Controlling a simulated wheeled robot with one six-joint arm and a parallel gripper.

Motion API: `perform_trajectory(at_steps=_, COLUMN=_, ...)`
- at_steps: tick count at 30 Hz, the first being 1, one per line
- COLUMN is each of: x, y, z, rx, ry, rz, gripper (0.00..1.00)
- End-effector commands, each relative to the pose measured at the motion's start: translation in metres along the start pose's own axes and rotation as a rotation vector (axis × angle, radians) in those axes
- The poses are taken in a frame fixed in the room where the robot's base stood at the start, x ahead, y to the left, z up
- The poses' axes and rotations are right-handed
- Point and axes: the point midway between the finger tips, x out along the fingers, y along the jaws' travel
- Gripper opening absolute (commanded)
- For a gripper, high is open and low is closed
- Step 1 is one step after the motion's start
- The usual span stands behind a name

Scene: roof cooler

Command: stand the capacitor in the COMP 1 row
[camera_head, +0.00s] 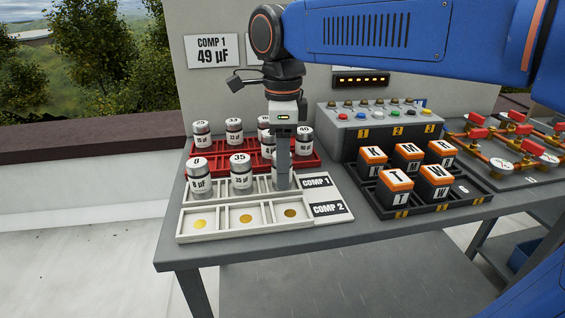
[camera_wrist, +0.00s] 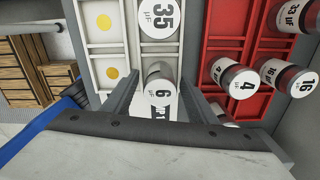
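The white tray (camera_head: 186,224) has a rear COMP 1 row and a front COMP 2 row. In COMP 1, a silver capacitor whose label looks like 8 µF (camera_head: 197,181) stands in the left cell. The 35 µF capacitor (camera_head: 240,175) stands in the middle cell; its top shows in the wrist view (camera_wrist: 161,16). The 6 µF capacitor (camera_wrist: 159,93) stands at the right cell, mostly hidden in the head view. My gripper (camera_head: 282,186) is down around it, one finger on each side. In the wrist view, narrow gaps seem to show between fingers and capacitor, so the gripper looks open.
A red tray (camera_head: 313,158) behind holds several capacitors, including 4 µF (camera_wrist: 240,84) and 16 µF (camera_wrist: 302,84). The COMP 2 cells (camera_head: 247,217) hold only flat round discs. A black rack (camera_head: 398,209) of lettered blocks stands right. A sign (camera_head: 212,50) reads COMP 1, 49 µF.

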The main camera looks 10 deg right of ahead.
Motion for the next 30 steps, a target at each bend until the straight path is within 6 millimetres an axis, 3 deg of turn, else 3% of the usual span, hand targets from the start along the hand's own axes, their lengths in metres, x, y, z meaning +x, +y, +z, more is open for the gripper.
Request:
perform_trajectory(at_steps=8, x=-0.001, y=0.000, z=0.000, rx=0.000, ry=0.000, rz=0.000, gripper=0.52)
perform_trajectory(at_steps=13, x=-0.011, y=-0.001, z=0.000, rx=0.000, ry=-0.001, rz=-0.002, gripper=0.52)
perform_trajectory(at_steps=30, x=-0.108, y=-0.001, z=0.001, rx=0.000, ry=-0.001, rz=-0.001, gripper=0.52)
